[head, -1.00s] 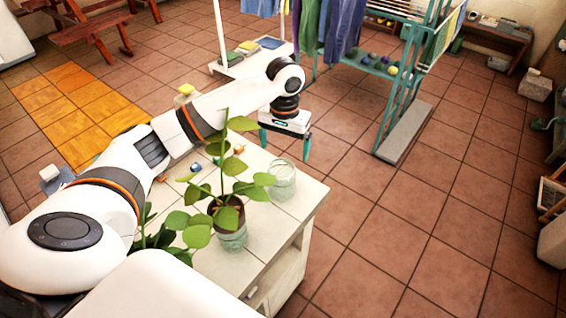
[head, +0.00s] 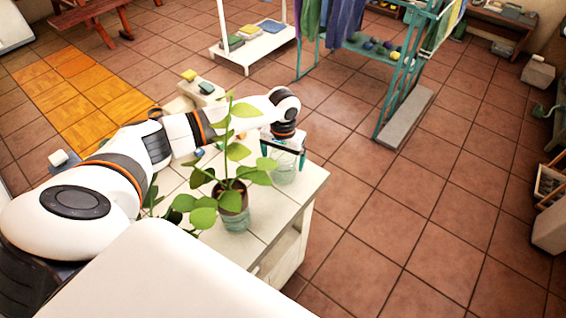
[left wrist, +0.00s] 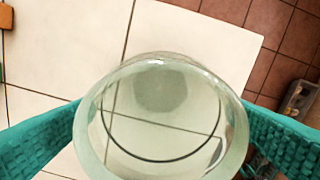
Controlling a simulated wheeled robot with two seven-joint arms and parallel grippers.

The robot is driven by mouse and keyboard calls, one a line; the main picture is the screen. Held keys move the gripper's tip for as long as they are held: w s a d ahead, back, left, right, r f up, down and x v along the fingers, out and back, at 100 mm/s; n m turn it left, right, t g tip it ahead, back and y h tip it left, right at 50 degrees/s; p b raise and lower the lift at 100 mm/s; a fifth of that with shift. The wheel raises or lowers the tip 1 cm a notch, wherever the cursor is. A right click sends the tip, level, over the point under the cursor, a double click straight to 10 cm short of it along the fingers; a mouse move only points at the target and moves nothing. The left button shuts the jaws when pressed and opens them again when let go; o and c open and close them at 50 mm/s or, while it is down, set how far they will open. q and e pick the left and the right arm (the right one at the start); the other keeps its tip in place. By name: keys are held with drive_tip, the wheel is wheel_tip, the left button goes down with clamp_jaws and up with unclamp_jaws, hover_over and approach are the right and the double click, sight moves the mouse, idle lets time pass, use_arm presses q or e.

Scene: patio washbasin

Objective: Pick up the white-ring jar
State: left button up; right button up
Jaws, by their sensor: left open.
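A clear glass jar (head: 285,174) stands upright on the white tiled counter (head: 262,224), near its far right corner. In the left wrist view the jar (left wrist: 160,85) is seen from above, its mouth facing the camera, with a pale rim and a thin dark ring line. I cannot make out a clear white ring. My left gripper (head: 283,153) is over the jar, pointing down, with its teal fingers open. In the left wrist view the fingers lie on either side of the jar; whether they touch it I cannot tell. My right gripper is not in view.
A leafy potted plant (head: 233,197) stands on the counter close to the jar, in front of my left arm. Part of the counter is hidden by my arm and the leaves. Open tiled floor (head: 400,220) lies right of the counter. A teal rack (head: 400,85) stands beyond.

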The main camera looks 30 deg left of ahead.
use_arm(q)
drive_tip(key=shift+w+f, duration=0.1)
drive_tip(key=shift+c, duration=0.5)
drive_tip(key=c, duration=1)
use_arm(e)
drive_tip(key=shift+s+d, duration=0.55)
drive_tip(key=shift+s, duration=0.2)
